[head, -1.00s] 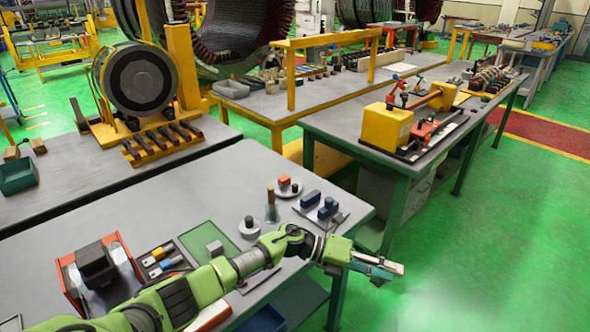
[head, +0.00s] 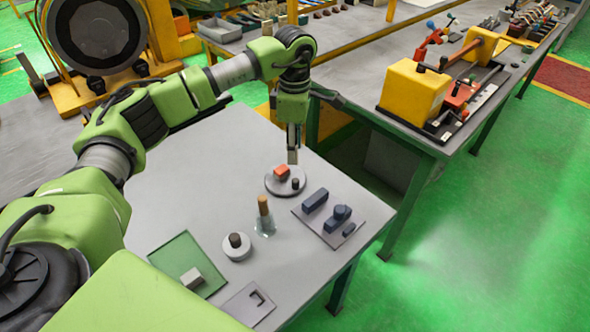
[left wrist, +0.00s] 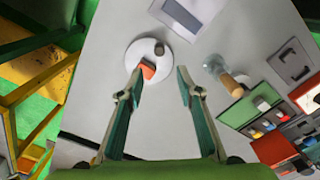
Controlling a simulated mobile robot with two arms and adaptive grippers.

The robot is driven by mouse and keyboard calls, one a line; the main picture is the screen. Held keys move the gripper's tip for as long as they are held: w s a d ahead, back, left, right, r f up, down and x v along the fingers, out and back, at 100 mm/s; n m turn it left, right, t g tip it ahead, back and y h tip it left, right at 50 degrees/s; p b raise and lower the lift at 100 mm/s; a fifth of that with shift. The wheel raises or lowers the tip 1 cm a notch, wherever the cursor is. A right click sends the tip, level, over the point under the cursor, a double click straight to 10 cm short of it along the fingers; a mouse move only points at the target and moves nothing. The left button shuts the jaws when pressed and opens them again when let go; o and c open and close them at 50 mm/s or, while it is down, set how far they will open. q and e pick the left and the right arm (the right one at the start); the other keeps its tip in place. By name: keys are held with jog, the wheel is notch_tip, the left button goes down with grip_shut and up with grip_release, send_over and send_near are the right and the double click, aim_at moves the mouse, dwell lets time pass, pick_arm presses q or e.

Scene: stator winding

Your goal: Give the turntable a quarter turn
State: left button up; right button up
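The turntable (head: 274,188) is a small round grey disc on the workbench in the head view. An orange-red block (head: 282,172) and a small black peg (head: 296,183) stand on it. In the left wrist view the turntable (left wrist: 136,50) looks white and lies ahead of the fingertips, with the orange block (left wrist: 148,71) close to the left-hand finger. My left gripper (head: 292,157) points down over the turntable's far edge. In the left wrist view its two fingers (left wrist: 160,80) are apart with nothing held between them. Whether a finger touches the block is unclear. My right gripper is out of view.
Near the turntable are a tray (head: 345,241) with dark blue parts, a glass flask (head: 265,228) with a wooden stick and a white round piece (head: 232,252) with a dark knob. A green mat (head: 172,260) lies nearer. Bare bench top lies left of the turntable.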

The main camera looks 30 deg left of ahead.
aim_at(295, 180)
pick_arm(q)
notch_tip(295, 180, down, 10)
jog(key=p, duration=0.2)
jog(key=shift+f+p, duration=0.15)
jog(key=shift+p, duration=0.2)
jog(key=shift+f, duration=0.25)
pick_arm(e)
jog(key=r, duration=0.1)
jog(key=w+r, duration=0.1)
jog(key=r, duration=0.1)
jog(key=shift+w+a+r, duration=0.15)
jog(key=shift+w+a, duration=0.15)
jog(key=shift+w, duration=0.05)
pick_arm(q)
grip_shut()
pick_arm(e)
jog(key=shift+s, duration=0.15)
